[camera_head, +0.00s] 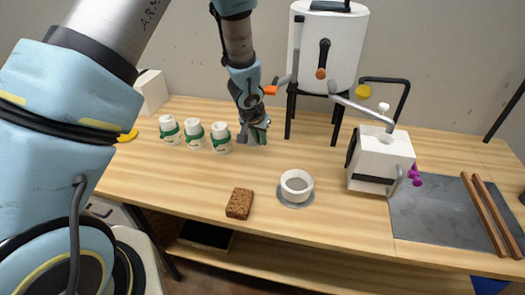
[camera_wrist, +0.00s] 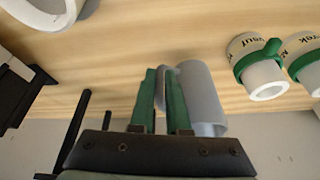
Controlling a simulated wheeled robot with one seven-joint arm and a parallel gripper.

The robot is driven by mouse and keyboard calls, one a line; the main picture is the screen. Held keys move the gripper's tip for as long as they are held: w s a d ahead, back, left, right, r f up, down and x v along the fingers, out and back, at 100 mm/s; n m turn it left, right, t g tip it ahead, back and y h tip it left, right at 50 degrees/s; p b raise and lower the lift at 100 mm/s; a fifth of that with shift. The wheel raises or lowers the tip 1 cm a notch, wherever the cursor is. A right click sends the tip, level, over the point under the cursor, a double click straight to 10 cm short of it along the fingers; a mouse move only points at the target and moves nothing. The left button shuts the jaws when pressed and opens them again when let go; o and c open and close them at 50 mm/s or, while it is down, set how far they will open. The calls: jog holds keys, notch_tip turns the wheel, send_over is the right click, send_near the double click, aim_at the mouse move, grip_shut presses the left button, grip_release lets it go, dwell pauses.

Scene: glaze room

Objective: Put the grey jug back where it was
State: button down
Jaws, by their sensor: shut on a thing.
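The grey jug (camera_wrist: 204,95) is a plain cylinder seen at close range in the wrist view. My gripper (camera_wrist: 163,75) has its two green fingers shut on the jug's handle side, with the body beside the right-hand finger. In the head view my gripper (camera_head: 257,132) is low over the back of the table, right of the white cups and left of the black stand. There the jug is mostly hidden behind the fingers. I cannot tell whether its base touches the table.
Several white cups with green bands (camera_head: 221,137) stand close left of my gripper. A black stand (camera_head: 290,112) carries a white tank (camera_head: 340,60) on the right. A white bowl (camera_head: 297,183) on a grey disc and a brown sponge (camera_head: 239,204) lie nearer the front. Wooden table (camera_head: 170,185) is bare at front left.

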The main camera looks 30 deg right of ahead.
notch_tip(320, 180, down, 6)
jog(key=b, duration=0.3)
jog(key=shift+r+b, duration=0.25)
jog(key=shift+b, duration=0.15)
jog(key=shift+f, duration=0.2)
jog(key=c, duration=0.9)
grip_release()
jog(key=v, duration=1.2)
jog(key=shift+r, duration=0.2)
